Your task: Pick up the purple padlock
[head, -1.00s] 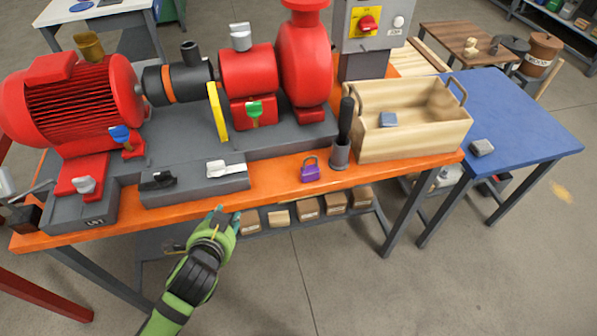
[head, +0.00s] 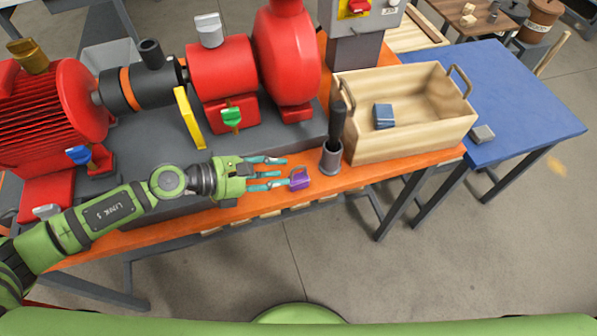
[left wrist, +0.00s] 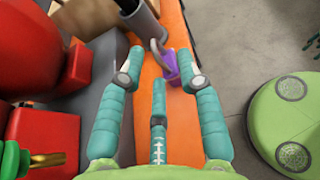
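The purple padlock (head: 300,182) sits on the orange bench top near its front edge, left of the black-handled tool in the grey cup. In the left wrist view the padlock (left wrist: 171,67) shows beyond the fingers, with its grey shackle toward the left. My left gripper (head: 282,171) reaches in from the left, its teal fingers pointing at the padlock. In the left wrist view its fingers (left wrist: 160,65) are spread apart, with the padlock at or just past the tips. Whether a finger touches it I cannot tell. My right gripper is not in view.
The grey cup (head: 331,158) with a black handle stands just beyond the padlock. A wooden crate (head: 410,145) with a blue block (head: 384,116) stands to its right. The red pump (head: 288,60) is behind. A blue table (head: 510,110) holds a grey block (head: 483,134).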

